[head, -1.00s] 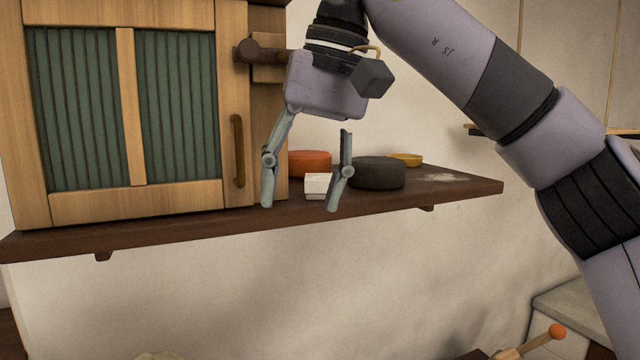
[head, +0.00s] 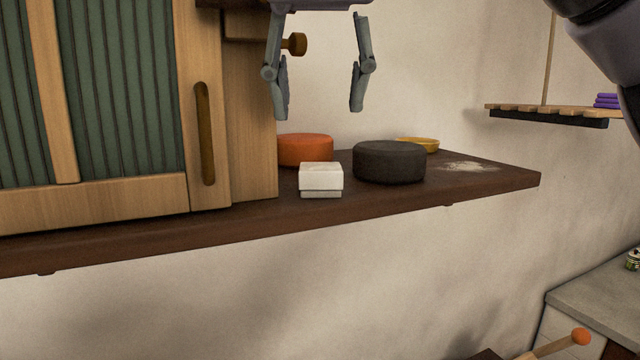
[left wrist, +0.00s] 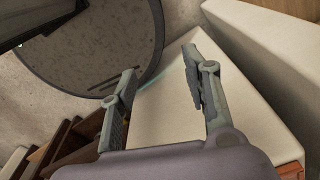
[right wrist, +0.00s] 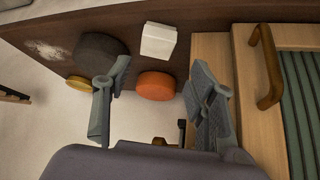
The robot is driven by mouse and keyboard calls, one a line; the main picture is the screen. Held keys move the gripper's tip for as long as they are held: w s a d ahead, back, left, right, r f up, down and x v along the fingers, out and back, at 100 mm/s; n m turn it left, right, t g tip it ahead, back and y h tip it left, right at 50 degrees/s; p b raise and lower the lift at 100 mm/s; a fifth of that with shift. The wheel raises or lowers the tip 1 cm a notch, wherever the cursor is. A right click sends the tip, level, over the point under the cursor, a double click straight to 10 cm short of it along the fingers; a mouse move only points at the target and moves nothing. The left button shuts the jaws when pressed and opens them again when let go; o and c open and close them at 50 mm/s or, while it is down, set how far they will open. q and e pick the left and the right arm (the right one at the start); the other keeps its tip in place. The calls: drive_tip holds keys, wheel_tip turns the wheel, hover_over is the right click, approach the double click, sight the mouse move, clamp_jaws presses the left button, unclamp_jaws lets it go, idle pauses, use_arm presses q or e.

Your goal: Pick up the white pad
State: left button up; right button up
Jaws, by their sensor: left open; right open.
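The white pad (head: 321,177) is a small white block on the dark wooden shelf (head: 450,192), near its front edge. It also shows in the right wrist view (right wrist: 158,41), beyond the fingertips. My right gripper (head: 318,112) is open and empty, above the pad and apart from it. In the right wrist view my right gripper (right wrist: 158,85) has its fingers spread with nothing between them. My left gripper (left wrist: 160,75) is open and empty, away from the shelf, over a pale surface (left wrist: 170,115).
An orange round block (head: 305,149) stands behind the pad. A dark grey round block (head: 389,162) stands close on its right, with a yellow dish (head: 418,144) behind. A green-panelled cabinet (head: 228,120) stands to the left. White powder (head: 468,167) lies on the shelf's right part.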

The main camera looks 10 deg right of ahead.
sight(320, 167)
drive_tip(key=w+f, duration=0.1)
drive_tip(key=w, duration=0.1)
drive_tip(key=w+d+f, duration=0.1)
drive_tip(key=f, duration=0.1)
drive_tip(key=shift+w+f, duration=0.3)
drive_tip(key=shift+w, duration=0.1)
drive_tip(key=shift+x, duration=0.9)
drive_tip(key=shift+f+p, duration=0.1)
drive_tip(key=shift+p, duration=0.2)
drive_tip(key=p+x, duration=0.1)
drive_tip(key=x, duration=0.3)
drive_tip(key=shift+w, duration=0.25)
drive_tip(key=shift+w+d+f, duration=0.1)
drive_tip(key=shift+w+f, duration=0.05)
drive_tip(key=shift+s, duration=0.25)
drive_tip(key=shift+c, duration=0.8)
drive_tip(key=c, duration=0.8)
use_arm(q)
drive_tip(key=w, duration=0.1)
drive_tip(key=w+r, duration=0.1)
drive_tip(key=w, duration=0.1)
drive_tip(key=shift+w+d+r, duration=0.15)
drive_tip(key=shift+d+r, duration=0.1)
drive_tip(key=shift+r, duration=0.1)
